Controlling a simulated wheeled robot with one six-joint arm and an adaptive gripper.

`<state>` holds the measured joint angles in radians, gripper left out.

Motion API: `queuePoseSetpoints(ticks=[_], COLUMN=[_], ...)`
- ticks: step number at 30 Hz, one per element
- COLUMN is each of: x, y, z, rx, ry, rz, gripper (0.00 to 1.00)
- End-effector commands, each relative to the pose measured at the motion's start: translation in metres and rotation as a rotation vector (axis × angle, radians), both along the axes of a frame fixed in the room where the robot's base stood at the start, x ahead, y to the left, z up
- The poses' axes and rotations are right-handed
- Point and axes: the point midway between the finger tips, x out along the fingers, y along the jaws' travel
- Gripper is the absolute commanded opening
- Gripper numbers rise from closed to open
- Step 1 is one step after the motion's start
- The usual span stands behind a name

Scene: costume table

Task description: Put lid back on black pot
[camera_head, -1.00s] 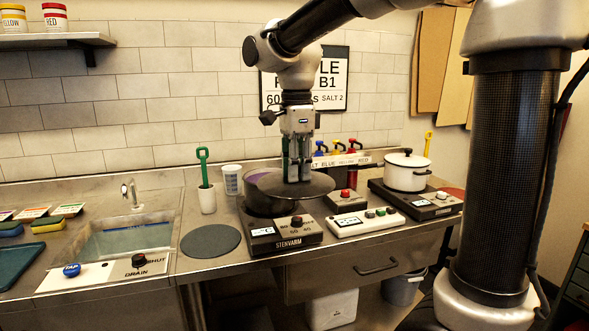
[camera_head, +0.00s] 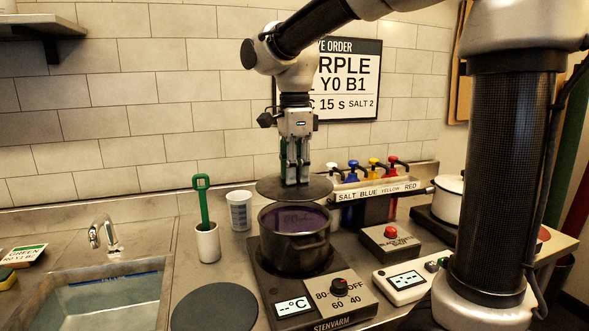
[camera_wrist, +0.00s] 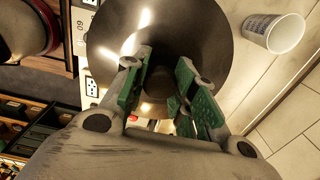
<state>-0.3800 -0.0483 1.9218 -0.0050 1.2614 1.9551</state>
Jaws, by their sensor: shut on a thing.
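The black pot (camera_head: 296,250) stands uncovered on a hot plate (camera_head: 262,284), with purple liquid (camera_head: 300,218) visible inside. My gripper (camera_head: 297,178) points down and is shut on the dark round lid (camera_head: 266,189). The lid is roughly level, above the pot's rim and apart from it, and looks set toward the back. In the wrist view the lid (camera_wrist: 205,25) lies beyond the green finger pads of my gripper (camera_wrist: 162,100).
A white measuring cup (camera_head: 239,210) and a white holder (camera_head: 207,243) with a green-handled tool stand left of the pot. A bottle rack (camera_head: 375,190) is close on the right. A dark round mat (camera_head: 214,308) lies empty at the front left. A white pot (camera_head: 447,200) stands farther right.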

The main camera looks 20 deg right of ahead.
Motion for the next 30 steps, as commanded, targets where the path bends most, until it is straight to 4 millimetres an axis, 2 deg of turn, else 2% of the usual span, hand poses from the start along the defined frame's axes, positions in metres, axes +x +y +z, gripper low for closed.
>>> queuePoseSetpoints(ticks=[18, 30], x=[0.0, 0.0], y=[0.0, 0.0], z=[-0.055, -0.062], rx=[-0.001, 0.0], ry=[0.001, 0.0], rz=[0.0, 0.0], gripper=[0.0, 0.0])
